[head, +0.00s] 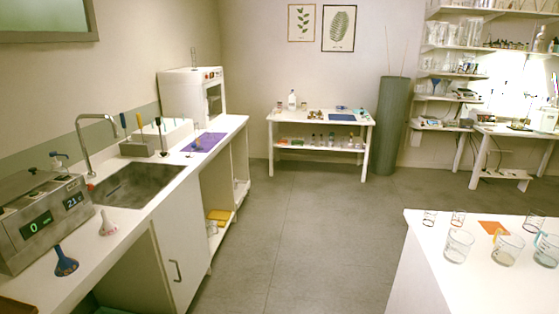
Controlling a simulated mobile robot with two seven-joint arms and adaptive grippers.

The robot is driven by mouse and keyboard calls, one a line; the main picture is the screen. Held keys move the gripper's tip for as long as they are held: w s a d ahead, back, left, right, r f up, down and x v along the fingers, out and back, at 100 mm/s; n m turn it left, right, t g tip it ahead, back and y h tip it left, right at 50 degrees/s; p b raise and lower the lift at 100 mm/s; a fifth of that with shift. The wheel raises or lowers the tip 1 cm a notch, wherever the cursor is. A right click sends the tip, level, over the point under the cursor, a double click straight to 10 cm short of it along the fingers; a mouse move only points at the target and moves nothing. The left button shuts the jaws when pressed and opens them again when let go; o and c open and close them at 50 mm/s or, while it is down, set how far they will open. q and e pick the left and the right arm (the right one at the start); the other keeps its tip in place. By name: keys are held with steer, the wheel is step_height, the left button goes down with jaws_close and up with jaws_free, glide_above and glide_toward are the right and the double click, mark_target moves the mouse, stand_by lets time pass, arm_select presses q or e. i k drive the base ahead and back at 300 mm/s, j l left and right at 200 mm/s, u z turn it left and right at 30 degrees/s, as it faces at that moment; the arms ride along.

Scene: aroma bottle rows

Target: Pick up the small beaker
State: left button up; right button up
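Several clear glass beakers stand on the white table at the lower right in the head view. Two small ones stand at its back left: a small beaker (430,218) and another small beaker with reddish markings (458,218). A further small beaker (535,219) stands at the back right. Larger beakers stand in front: a left one (458,246), a middle one (507,250) and a right one (546,250) near the picture's edge. Neither of my grippers is in view.
The white table (425,270) has an orange square (494,228) among the beakers. Open grey floor (300,235) lies between. A white bench (320,118) and grey column (392,112) stand behind.

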mark_target(210, 132)
steer(key=i, duration=1.05)
steer(key=i+l+u, duration=0.1)
steer(key=i, duration=1)
steer(key=i+l, duration=0.1)
steer(key=i, duration=0.95)
steer(key=i+l+u, duration=0.1)
steer(key=i+u, duration=0.25)
steer(key=i+l+u, duration=0.15)
steer(key=i+u, duration=0.2)
steer(key=i+l+u, duration=0.3)
steer(key=i, duration=0.1)
